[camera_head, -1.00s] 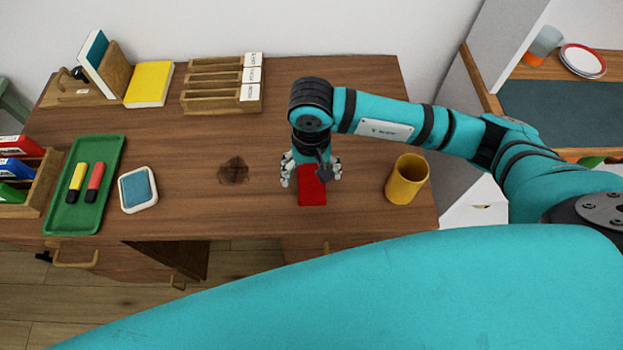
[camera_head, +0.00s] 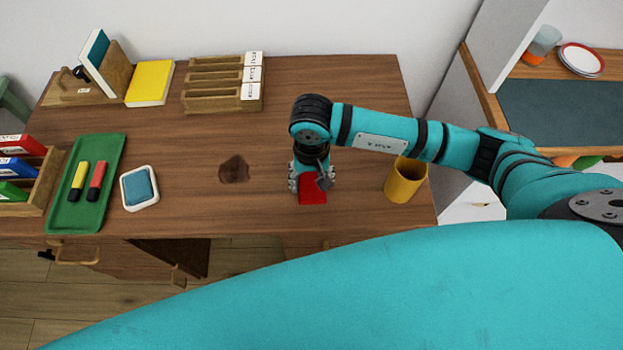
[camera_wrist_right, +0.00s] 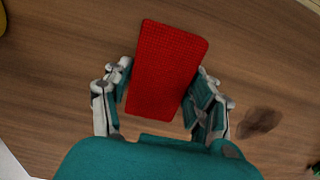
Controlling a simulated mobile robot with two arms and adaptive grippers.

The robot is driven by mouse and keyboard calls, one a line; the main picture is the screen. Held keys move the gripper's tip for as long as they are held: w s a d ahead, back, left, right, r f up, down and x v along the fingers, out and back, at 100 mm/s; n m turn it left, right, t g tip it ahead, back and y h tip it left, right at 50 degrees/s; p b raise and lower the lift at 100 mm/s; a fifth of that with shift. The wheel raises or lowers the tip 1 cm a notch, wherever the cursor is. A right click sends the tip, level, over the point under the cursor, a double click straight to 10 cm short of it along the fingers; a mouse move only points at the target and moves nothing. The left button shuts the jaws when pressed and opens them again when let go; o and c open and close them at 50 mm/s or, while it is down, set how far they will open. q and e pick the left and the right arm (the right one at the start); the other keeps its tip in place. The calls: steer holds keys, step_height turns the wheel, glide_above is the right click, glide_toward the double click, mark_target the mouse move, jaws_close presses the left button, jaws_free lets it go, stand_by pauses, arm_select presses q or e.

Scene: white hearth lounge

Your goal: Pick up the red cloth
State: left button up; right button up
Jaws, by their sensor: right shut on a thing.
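The red cloth (camera_head: 312,194) is a small flat rectangle on the wooden desk, near its front edge. In the right wrist view the cloth (camera_wrist_right: 165,68) lies between the two fingers, with its far part sticking out past them. My right gripper (camera_head: 311,182) is down at the desk and shut on the cloth; it also shows in the right wrist view (camera_wrist_right: 158,95). The gripper and arm hide the cloth's far end in the head view. My left gripper is not in view.
A yellow cup (camera_head: 405,181) stands right of the gripper, partly under my right arm. A dark stain (camera_head: 234,169) marks the desk (camera_head: 270,220). Left are a blue pad in a white dish (camera_head: 139,188) and a green tray (camera_head: 72,215) with two markers. A wooden rack (camera_head: 222,99) stands behind.

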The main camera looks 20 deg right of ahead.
mark_target(309, 183)
steer(key=shift+r, duration=0.45)
steer(key=shift+s+a+r+b, duration=0.2)
steer(key=shift+r+b, duration=0.15)
steer(key=shift+r, duration=0.3)
steer(key=shift+s+a+r+b, duration=0.2)
steer(key=shift+r+b, duration=0.1)
steer(key=shift+r, duration=0.3)
steer(key=s+a+r+b, duration=0.1)
steer(key=s+a+b, duration=0.2)
steer(key=s+a, duration=0.7)
steer(key=shift+a+r, duration=0.3)
steer(key=shift+a, duration=0.25)
